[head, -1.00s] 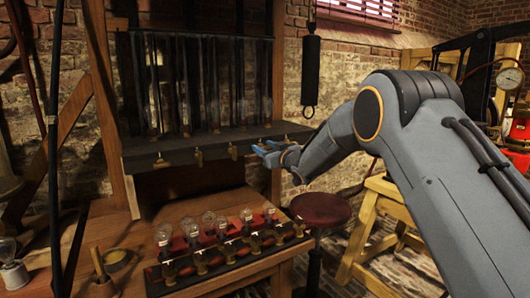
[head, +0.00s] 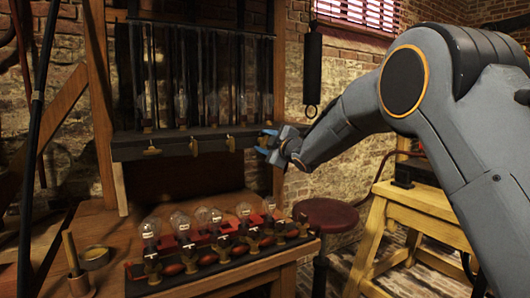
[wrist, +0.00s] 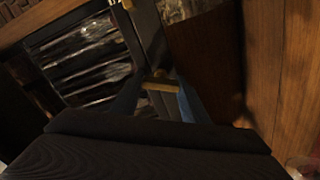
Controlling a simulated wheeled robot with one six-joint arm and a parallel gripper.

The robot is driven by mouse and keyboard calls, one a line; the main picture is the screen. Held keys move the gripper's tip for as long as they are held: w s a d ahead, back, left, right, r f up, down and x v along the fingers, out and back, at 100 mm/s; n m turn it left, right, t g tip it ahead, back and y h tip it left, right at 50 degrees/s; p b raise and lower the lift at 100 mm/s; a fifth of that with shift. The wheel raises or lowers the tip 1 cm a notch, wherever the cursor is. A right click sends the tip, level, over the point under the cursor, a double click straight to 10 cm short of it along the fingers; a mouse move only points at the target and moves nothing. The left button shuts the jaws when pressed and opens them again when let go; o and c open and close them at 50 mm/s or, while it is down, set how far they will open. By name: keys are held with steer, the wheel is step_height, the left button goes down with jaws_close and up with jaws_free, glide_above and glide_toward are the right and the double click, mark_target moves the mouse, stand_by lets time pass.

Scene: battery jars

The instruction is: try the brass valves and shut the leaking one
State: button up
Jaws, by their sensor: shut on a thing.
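Several brass valves line the front edge of a dark shelf, among them a left one (head: 152,151), a second (head: 194,147) and a third (head: 230,143). My gripper (head: 265,141), with blue fingers, is at the right end of this row. In the wrist view a brass valve handle (wrist: 158,85) shows between the blue fingers, and my gripper is shut on it. The fingers hide most of this valve in the head view. Tall glass jars (head: 180,85) stand on the shelf above the valves. I cannot make out any leak.
Below the shelf, a wooden bench (head: 120,215) carries a rack of several bulbs (head: 210,218). A small round dish (head: 95,257) sits at its left. A red stool (head: 325,215) and a yellow wooden stand (head: 415,205) are at the right. A dark cylinder (head: 312,75) hangs by the wall.

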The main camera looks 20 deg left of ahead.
steer(key=n+b, duration=0.5)
steer(key=b, duration=0.1)
steer(key=shift+f, duration=0.2)
steer(key=shift+n, duration=0.4)
steer(key=o, duration=1.1)
steer(key=shift+s+a, duration=0.1)
steer(key=shift+c, duration=0.2)
steer(key=shift+r, duration=0.1)
steer(key=b+v, duration=0.1)
steer(key=v, duration=0.6)
steer(key=shift+s+d, duration=0.25)
